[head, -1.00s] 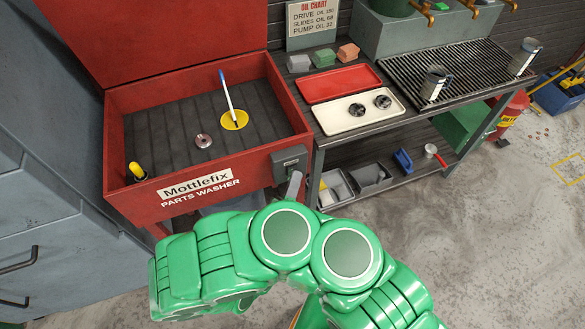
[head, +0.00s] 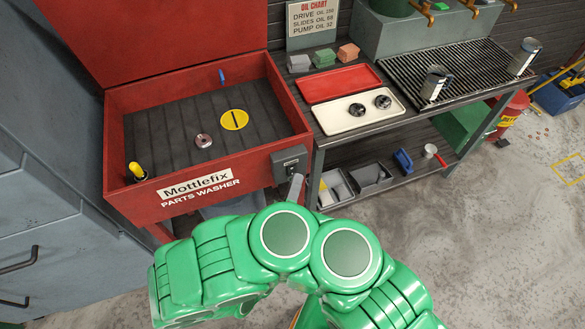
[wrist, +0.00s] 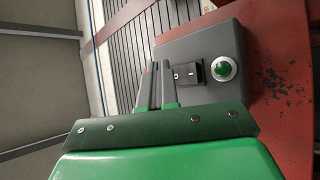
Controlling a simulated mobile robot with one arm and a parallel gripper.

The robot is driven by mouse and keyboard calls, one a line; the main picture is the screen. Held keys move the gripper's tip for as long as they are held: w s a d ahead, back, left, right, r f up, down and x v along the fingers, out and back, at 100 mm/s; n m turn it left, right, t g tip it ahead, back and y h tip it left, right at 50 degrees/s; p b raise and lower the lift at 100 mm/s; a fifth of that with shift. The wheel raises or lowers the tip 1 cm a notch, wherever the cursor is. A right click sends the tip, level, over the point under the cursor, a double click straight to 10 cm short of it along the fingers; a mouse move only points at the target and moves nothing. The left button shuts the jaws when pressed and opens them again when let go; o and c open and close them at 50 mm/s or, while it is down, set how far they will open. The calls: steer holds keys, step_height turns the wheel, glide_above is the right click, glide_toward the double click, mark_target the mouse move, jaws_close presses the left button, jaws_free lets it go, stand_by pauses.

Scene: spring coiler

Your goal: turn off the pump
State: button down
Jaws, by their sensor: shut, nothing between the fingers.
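The red parts washer (head: 118,202) has a grey switch box (head: 290,160) at its front right corner. In the wrist view the box (wrist: 205,42) carries a black rocker switch (wrist: 188,73) and a round green button or lamp (wrist: 224,68) with a pale ring. I cannot tell whether the green part is lit. My gripper (wrist: 157,70) is shut and empty, its tips beside the rocker; contact is unclear. In the head view my gripper (head: 296,187) shows just below the box. A blue nozzle (head: 221,76) and a yellow disc (head: 235,120) show in the basin, with no stream between them.
A metal ring part (head: 203,140) lies in the basin. The bench (head: 325,128) to the right holds a red tray (head: 340,82), a cream tray (head: 335,122) and cans on a grate. Grey cabinets stand on the left. The floor at right is largely clear.

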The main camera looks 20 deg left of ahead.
steer(key=shift+s+d, duration=0.1)
steer(key=shift+s, duration=0.05)
steer(key=shift+s+d+f, duration=0.15)
steer(key=shift+s+d, duration=0.7)
steer(key=shift+d, duration=0.05)
steer(key=shift+s+d+f, duration=0.15)
steer(key=shift+s+d, duration=0.7)
